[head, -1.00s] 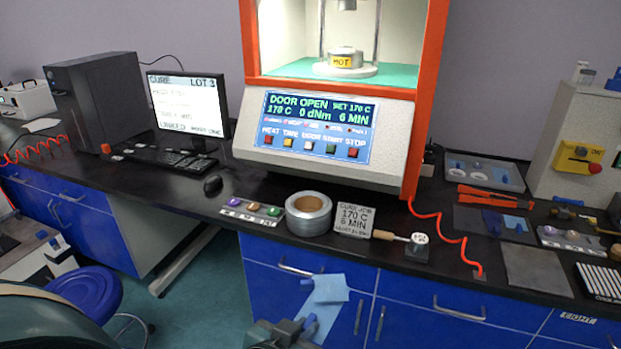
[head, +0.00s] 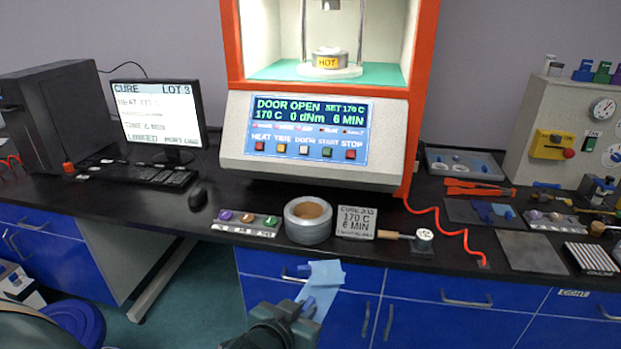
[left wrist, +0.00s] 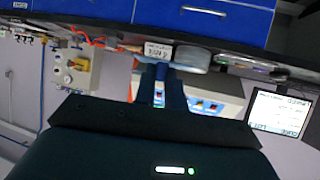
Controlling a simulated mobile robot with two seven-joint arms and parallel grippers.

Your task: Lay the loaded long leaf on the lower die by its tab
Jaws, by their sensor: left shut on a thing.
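The light blue long leaf (head: 326,272) hangs in front of the blue drawers in the head view. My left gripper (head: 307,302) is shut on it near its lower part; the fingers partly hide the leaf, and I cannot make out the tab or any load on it. In the left wrist view, turned upside down, the two blue fingers (left wrist: 160,88) are close together, and the leaf is hard to make out. The lower die (head: 328,66), marked HOT, stands on a pale round base inside the open orange-framed machine, well above and beyond the gripper. My right gripper is out of view.
The machine display (head: 310,117) reads DOOR OPEN. The monitor (head: 157,114) is left; mats and trays lie right.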

